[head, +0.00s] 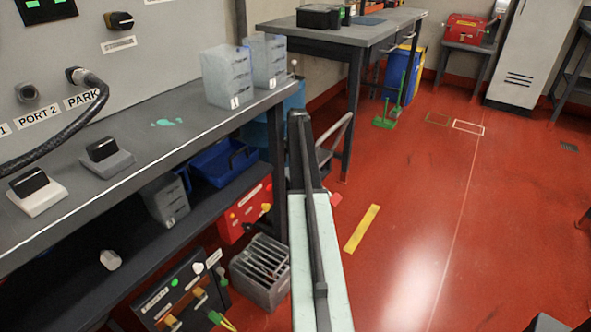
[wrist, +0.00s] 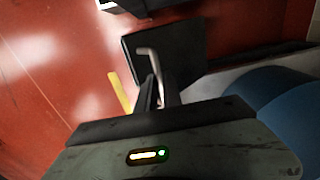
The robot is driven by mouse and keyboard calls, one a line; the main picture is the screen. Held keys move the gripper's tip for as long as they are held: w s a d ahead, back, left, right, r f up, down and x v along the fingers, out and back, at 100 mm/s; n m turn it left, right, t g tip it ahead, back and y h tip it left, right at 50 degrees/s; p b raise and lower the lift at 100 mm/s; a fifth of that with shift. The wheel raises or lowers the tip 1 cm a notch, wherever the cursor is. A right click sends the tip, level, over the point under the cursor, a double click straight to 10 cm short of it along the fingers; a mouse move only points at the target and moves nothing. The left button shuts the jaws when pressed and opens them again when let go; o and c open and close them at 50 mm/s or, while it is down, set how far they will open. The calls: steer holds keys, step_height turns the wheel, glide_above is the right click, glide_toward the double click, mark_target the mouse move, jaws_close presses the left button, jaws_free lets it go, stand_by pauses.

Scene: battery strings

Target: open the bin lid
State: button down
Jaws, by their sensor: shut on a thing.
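The bin lid (wrist: 185,45) appears to be the dark square panel ahead of my gripper in the wrist view. A pale grey bent handle (wrist: 148,53) stands out in front of it. My gripper (wrist: 160,88) is shut on the handle, whose lower end runs between the fingers. In the head view a pale grey bar (head: 337,130) and a dark panel (head: 323,160) show just right of my arm; they look like the same handle and lid. My arm hides my fingertips and most of the bin there. I cannot tell any lid gap.
A grey workbench (head: 150,150) with a lower shelf stands at the left. A blue drum (head: 288,112) is behind its far end and close on the right in the wrist view (wrist: 275,105). A second bench (head: 345,38) stands behind. Red floor (head: 440,200) at the right is clear.

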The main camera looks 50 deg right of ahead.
steer(key=shift+w+a, duration=0.15)
steer(key=shift+w, duration=0.05)
steer(key=c, duration=1.5)
jaws_free()
steer(key=shift+f, duration=0.15)
steer(key=shift+s, duration=0.1)
steer(key=shift+r, duration=0.25)
steer(key=r+p, duration=0.7)
steer(key=p, duration=0.1)
steer(key=shift+s+r, duration=0.25)
steer(key=shift+r, duration=0.1)
steer(key=shift+f, duration=0.15)
steer(key=shift+f, duration=0.1)
